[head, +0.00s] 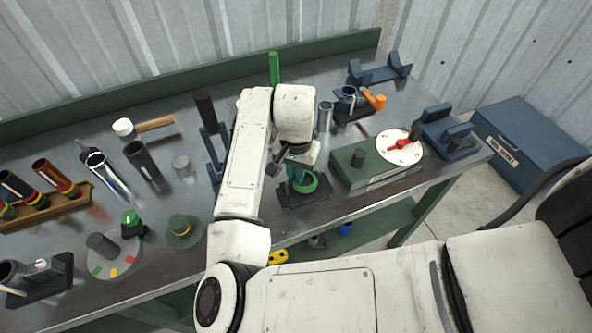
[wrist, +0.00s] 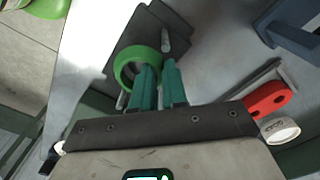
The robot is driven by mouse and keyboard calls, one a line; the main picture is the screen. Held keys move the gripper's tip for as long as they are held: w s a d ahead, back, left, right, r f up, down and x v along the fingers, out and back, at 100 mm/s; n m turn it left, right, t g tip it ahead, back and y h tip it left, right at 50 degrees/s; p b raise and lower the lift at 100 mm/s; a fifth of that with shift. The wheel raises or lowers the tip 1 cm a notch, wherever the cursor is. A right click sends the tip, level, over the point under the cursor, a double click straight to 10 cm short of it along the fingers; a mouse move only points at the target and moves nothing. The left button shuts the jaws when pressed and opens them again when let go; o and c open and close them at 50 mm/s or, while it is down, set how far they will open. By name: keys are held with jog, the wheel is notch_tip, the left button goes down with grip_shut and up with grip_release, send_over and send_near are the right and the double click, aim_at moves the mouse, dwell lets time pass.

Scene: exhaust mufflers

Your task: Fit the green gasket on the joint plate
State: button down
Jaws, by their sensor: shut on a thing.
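The green gasket (head: 309,187) is a bright ring, and it also shows in the wrist view (wrist: 121,72). My gripper (wrist: 160,70) has teal fingers and is shut on the near right side of the ring. The dark square joint plate (head: 318,199) lies on the bench under the ring; it also shows in the wrist view (wrist: 133,37). One grey stud stands up beside the ring's right side in the wrist view, and another shows near its lower left. The ring overlaps the plate's middle. I cannot tell whether it touches the plate. My arm hides part of the bench behind.
A green box with a white dial and red pointer (head: 400,148) stands close to the right. A flanged green cap (head: 184,229) and a disc with coloured marks (head: 114,256) are left. A grey cylinder (head: 325,116) stands behind. The bench's front edge is near the plate.

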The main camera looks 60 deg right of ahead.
jog(key=shift+f+b, duration=0.5)
jog(key=shift+f, duration=0.4)
jog(key=c, duration=1.2)
grip_release()
jog(key=shift+o, duration=0.5)
jog(key=shift+s, duration=0.15)
notch_tip(320, 180, up, 11)
jog(key=shift+w, duration=0.25)
jog(key=shift+a, duration=0.1)
